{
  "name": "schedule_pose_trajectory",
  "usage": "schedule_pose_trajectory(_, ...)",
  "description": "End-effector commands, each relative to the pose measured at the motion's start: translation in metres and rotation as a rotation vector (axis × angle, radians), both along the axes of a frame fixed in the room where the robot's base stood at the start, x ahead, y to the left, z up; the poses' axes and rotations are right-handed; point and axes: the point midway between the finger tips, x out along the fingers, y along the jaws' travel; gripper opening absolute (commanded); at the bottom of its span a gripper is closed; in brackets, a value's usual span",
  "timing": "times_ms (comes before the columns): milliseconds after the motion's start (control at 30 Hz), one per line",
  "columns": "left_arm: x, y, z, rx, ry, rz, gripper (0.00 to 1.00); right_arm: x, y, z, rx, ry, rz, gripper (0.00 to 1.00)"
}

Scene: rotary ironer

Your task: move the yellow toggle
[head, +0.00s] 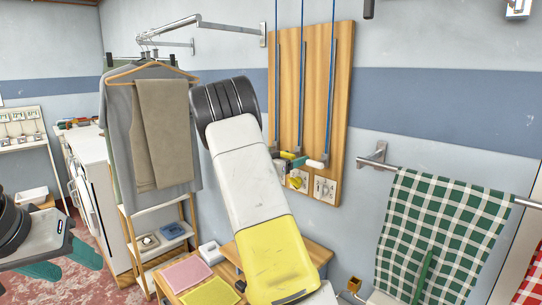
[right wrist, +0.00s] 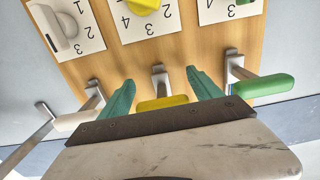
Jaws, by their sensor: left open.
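The yellow toggle is a lever with a yellow grip (right wrist: 162,102), in the middle of a row of three on a wooden board (head: 343,75). In the right wrist view my right gripper (right wrist: 162,95) is open, with one teal finger on each side of the yellow grip and visible gaps. My forearm mostly hides this gripper in the head view, where a little of the yellow toggle (head: 288,155) shows. My left gripper (head: 62,262) is open and empty at the lower left, far from the board.
A green-gripped lever (right wrist: 262,86) and a white-gripped lever (right wrist: 75,120) flank the yellow one closely. Numbered plates with knobs, one a yellow knob (right wrist: 145,6), sit beside them. A checked green cloth (head: 445,225) hangs on a rail at right; garments (head: 155,130) hang at left.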

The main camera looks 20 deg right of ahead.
Motion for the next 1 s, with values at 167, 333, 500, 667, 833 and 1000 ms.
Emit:
schedule_pose_trajectory(167,0.0,0.0,0.0,0.0,0.0,0.0,0.52,0.001,-0.001,0.004,-0.004,-0.006,0.0,0.8)
schedule_pose_trajectory(333,0.0,0.0,0.0,0.0,0.0,0.0,0.52,0.0,0.001,0.005,-0.005,-0.008,0.001,0.8)
schedule_pose_trajectory(500,0.0,0.0,0.0,0.0,0.0,0.0,0.52,-0.006,0.018,0.005,-0.003,-0.008,0.002,0.8)
schedule_pose_trajectory(667,0.0,0.0,0.0,0.0,0.0,0.0,0.52,-0.017,0.045,0.005,-0.005,-0.007,0.003,0.8)
schedule_pose_trajectory(833,0.0,0.0,0.0,0.0,0.0,0.0,0.52,-0.026,0.065,0.004,-0.004,-0.006,0.002,0.8)
schedule_pose_trajectory(1000,0.0,0.0,0.0,0.0,0.0,0.0,0.52,-0.029,0.072,0.004,-0.004,-0.005,0.0,0.8)
